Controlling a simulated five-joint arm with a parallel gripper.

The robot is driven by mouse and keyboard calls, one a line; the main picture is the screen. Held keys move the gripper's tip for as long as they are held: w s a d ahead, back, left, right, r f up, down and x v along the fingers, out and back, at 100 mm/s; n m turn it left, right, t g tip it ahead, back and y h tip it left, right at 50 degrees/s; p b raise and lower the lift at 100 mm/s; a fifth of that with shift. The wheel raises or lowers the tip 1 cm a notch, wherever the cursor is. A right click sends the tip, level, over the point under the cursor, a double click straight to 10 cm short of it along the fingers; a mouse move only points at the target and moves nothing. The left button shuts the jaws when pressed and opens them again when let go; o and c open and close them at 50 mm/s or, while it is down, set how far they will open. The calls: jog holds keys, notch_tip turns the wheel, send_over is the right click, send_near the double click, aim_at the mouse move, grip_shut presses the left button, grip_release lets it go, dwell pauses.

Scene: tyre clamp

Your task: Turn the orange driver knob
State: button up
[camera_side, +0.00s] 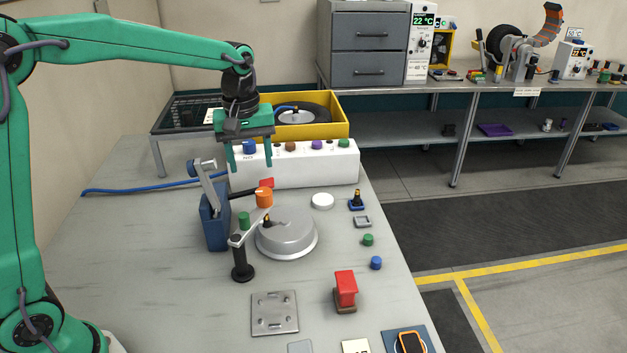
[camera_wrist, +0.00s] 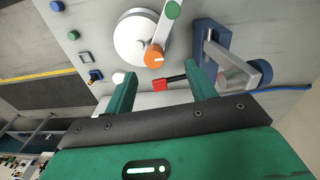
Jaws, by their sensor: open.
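In the wrist view the orange knob (camera_wrist: 154,54) lies just beyond the gap between my fingertips. My gripper (camera_side: 250,168) hangs above and behind the knob, fingers pointing down.
A white control box (camera_side: 300,170) with coloured knobs stands behind. A lever arm on a black post (camera_side: 242,262) reaches over the disc. A red block (camera_side: 345,288), a metal plate (camera_side: 274,313) and small buttons lie on the bench. The bench's left side is mostly clear.

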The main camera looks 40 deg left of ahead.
aim_at(264, 192)
jog(key=shift+w+f+n+g, duration=0.3)
jog(key=shift+w+f+n, duration=0.3)
jog(key=shift+w+f, duration=0.8)
jog(key=shift+r, duration=0.1)
jog(key=shift+f, duration=3.9)
jog(key=c, duration=1)
